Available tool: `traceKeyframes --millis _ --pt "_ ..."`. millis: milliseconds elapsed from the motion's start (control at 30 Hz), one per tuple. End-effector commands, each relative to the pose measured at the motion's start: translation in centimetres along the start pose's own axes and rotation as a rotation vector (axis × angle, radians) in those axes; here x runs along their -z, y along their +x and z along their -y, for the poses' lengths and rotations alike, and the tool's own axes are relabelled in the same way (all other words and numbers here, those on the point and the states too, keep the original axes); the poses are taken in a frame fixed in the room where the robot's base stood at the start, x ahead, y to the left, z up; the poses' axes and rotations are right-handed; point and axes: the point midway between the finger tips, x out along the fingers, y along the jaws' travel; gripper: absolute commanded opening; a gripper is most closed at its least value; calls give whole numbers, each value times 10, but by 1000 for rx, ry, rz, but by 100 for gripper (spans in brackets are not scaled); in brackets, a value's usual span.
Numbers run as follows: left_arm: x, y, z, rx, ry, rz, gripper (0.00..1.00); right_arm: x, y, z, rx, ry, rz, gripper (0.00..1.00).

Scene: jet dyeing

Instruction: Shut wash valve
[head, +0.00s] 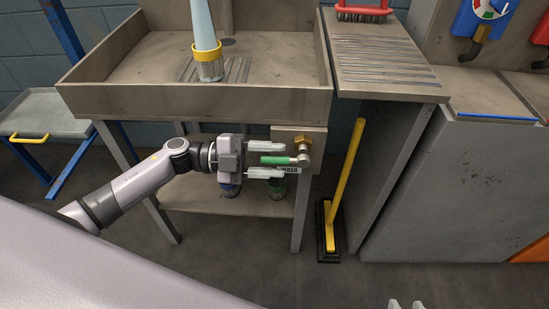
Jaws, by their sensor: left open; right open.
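The wash valve has a green lever handle (276,160) that lies level and points left from a brass body (303,147) on a beige panel under the sink. A label (291,170) ending in "ASH" sits just below it, partly hidden by a finger. My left gripper (281,159) is open, with one finger above the green handle and one below it. The handle lies between the fingers with gaps showing; I cannot tell whether either touches it. Of my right gripper (406,304), only two separated fingertips show at the bottom edge, open and empty.
Containers (277,188) stand on the lower shelf (255,205). The floor in front is clear.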

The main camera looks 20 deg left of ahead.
Motion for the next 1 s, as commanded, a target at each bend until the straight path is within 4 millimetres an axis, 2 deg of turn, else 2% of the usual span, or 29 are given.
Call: traceKeyframes --millis 100,367,500,767,1000 --pt "0 7 0 0 1 0 45 -3 0 1 1 1 5 43" --pt "0 8 0 0 0 1 45 -4 -1 2 2 4 8 43" --pt "0 8 0 0 0 1 0 -4 -1 2 2 5 8 43" --pt "-1 8 -1 5 0 -2 0 -6 1 2 2 4 7 43" --pt "-5 8 -8 60 -2 -39 0 -8 12 7 15 -12 -13 43"
